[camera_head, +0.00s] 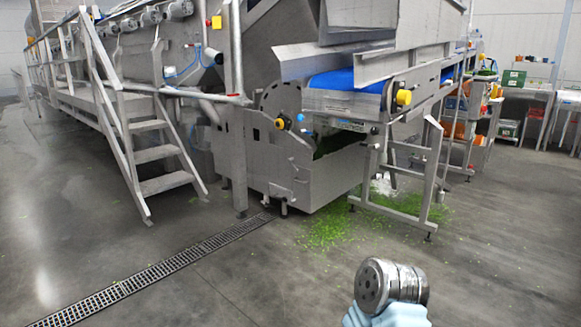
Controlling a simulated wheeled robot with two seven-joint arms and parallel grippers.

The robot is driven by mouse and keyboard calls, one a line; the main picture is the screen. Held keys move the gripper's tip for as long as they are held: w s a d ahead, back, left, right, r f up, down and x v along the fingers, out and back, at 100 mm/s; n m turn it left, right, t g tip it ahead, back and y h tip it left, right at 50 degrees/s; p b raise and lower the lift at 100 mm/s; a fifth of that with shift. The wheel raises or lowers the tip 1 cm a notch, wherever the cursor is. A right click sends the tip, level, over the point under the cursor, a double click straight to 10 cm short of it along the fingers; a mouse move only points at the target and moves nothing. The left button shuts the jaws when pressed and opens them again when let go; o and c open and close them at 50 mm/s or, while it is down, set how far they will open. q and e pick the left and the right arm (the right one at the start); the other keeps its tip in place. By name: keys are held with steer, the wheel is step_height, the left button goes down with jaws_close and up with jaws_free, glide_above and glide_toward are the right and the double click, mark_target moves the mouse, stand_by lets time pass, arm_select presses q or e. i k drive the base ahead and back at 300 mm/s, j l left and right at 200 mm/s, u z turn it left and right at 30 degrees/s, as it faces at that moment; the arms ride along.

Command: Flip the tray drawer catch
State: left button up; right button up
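A grey metal tray drawer (328,180) sits low under the washing machine, near the middle of the head view. Its top is partly open and shows dark green inside. A small metal fitting (281,191) is on its left front side, close to the floor. It may be the catch, but it is too small to tell its position. Neither of my grippers shows. A silver cylindrical part with light blue below it, at the bottom right, seems to be part of my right arm. No fingers are visible on it.
Green scraps (335,226) are scattered on the floor in front of the drawer. A metal stair (158,153) stands to the left, and a conveyor with a blue belt (335,80) is above. A floor drain (165,266) crosses the foreground. The nearby concrete floor is mostly clear.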

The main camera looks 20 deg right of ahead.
mark_target(292, 165)
steer(key=i+l, duration=0.15)
steer(key=i, duration=0.45)
steer(key=i+l, duration=0.15)
steer(key=i, duration=0.45)
steer(key=u, duration=0.05)
